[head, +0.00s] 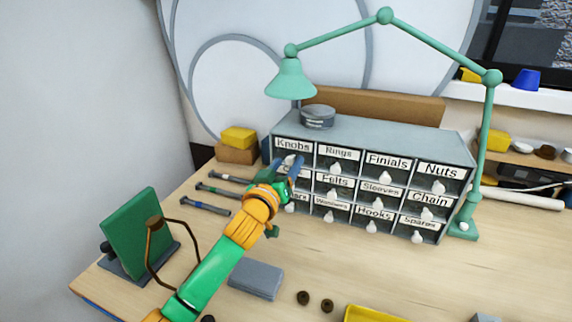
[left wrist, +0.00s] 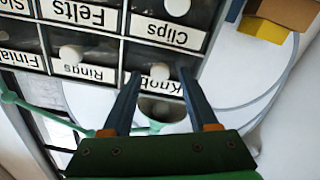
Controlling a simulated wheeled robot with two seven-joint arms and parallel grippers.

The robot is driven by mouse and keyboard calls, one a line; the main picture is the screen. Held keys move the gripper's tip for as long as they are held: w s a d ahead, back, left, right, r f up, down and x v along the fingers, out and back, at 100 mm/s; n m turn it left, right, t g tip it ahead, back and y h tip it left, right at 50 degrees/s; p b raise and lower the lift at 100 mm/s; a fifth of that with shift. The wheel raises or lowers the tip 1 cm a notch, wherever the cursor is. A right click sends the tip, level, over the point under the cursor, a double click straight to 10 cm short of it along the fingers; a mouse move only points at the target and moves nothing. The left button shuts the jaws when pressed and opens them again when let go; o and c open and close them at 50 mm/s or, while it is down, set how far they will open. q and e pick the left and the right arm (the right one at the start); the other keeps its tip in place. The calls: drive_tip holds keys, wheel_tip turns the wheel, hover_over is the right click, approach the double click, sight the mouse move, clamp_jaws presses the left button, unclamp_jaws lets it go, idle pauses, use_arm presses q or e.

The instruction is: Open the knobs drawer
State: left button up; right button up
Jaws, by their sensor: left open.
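The knobs drawer (head: 293,146) is at the top left of the grey drawer cabinet (head: 390,143), and its front looks flush with its neighbours. Its label also shows upside down in the left wrist view, partly hidden by the fingers. My left gripper (head: 287,168) is open at this drawer. In the left wrist view its two blue fingers (left wrist: 159,76) stand on either side of the drawer's white round knob (left wrist: 160,72). I cannot tell whether they touch it. My right gripper does not show.
Other labelled drawers, such as Rings (head: 338,154) and Clips (left wrist: 168,33), surround it. A round tin (head: 317,116) sits on the cabinet. A green lamp (head: 290,80) arches overhead. The table's right front is mostly clear.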

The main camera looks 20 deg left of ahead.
use_arm(q)
clamp_jaws()
idle(0.4)
idle(0.9)
